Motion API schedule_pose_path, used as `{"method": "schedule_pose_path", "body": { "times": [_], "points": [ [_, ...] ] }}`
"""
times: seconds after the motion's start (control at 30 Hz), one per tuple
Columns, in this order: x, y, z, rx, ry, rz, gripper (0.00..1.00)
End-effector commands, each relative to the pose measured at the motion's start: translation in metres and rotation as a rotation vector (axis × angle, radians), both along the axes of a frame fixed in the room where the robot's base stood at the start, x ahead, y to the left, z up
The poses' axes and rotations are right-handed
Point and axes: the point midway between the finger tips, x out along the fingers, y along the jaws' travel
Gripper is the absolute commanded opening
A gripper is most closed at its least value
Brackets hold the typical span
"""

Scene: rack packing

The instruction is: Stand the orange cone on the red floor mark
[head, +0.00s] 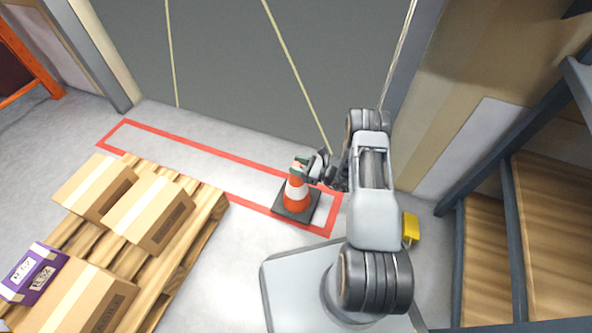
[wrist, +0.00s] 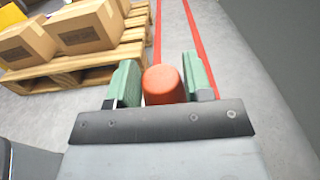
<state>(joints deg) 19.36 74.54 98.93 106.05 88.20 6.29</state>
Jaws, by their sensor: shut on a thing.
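My gripper (head: 302,167) is shut on the cone's top. In the wrist view the orange tip (wrist: 164,85) sits between the two green finger pads; the cone's base is hidden there.
A wooden pallet (head: 208,212) with several cardboard boxes (head: 150,212) and a purple box (head: 33,272) stands at the left. A shelf rack (head: 510,230) is at the right, with a yellow object (head: 411,228) near it. The floor mark's left part is clear.

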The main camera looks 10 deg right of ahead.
Motion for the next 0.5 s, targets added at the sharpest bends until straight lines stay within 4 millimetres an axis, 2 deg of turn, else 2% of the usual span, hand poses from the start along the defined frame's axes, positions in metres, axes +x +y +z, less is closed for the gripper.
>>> {"method": "schedule_pose_path", "body": {
  "times": [0.27, 0.5],
  "points": [
    [0.004, -0.004, -0.011, 0.001, -0.002, -0.010, 0.00],
    [0.004, -0.004, -0.041, 0.001, -0.002, -0.010, 0.00]
  ]
}}
